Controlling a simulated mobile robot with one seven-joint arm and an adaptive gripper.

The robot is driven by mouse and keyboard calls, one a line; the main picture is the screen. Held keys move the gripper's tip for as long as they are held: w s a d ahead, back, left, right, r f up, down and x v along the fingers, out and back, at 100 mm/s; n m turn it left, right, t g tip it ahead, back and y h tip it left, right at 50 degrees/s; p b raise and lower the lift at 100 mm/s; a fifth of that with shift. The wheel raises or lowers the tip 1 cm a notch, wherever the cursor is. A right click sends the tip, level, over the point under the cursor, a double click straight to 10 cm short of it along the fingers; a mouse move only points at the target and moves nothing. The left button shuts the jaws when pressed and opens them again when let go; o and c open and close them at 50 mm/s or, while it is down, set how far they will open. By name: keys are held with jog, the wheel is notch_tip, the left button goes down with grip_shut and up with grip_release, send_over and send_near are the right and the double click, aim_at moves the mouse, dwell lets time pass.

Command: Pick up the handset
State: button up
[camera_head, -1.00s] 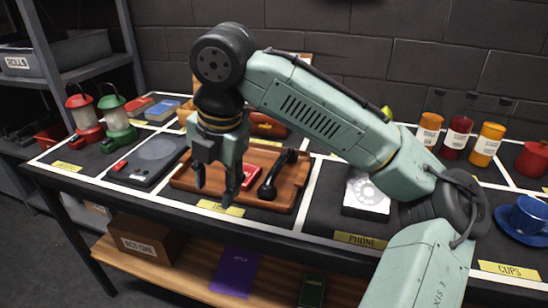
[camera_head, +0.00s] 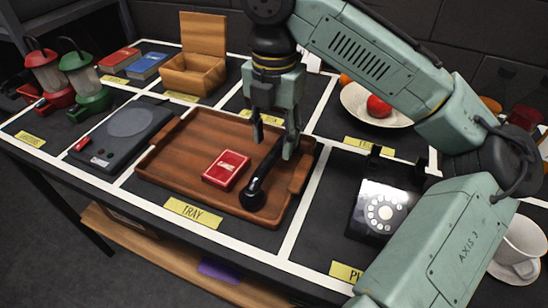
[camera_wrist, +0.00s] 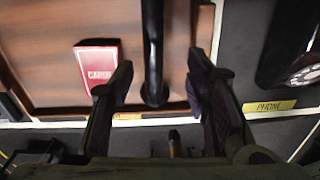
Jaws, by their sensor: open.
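The black handset (camera_head: 254,194) lies in the wooden tray (camera_head: 167,186), right of a red card box (camera_head: 226,169). My gripper (camera_head: 273,146) is open and empty above the handset's far part, which it partly hides. In the wrist view the handset (camera_wrist: 153,45) runs lengthwise between the two spread fingers of my gripper (camera_wrist: 160,75), with a gap on either side. The near end of the handset points toward the tray's front edge.
The dial phone (camera_head: 382,210) stands right of the tray, partly behind my arm. A dark flat device (camera_head: 124,134) lies left. An open wooden box (camera_head: 192,75) and a fruit bowl (camera_head: 352,103) stand behind. The tray's left part is clear.

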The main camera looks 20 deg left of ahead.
aim_at(272, 153)
jog(key=shift+w+a+f+p, duration=0.1)
jog(key=shift+f, duration=1.05)
jog(key=shift+w+a+f+p, duration=0.15)
jog(key=shift+f, duration=1.05)
jog(key=shift+w+a+f+p, duration=0.1)
jog(key=shift+f, duration=1.05)
jog(key=shift+c, duration=0.5)
grip_shut()
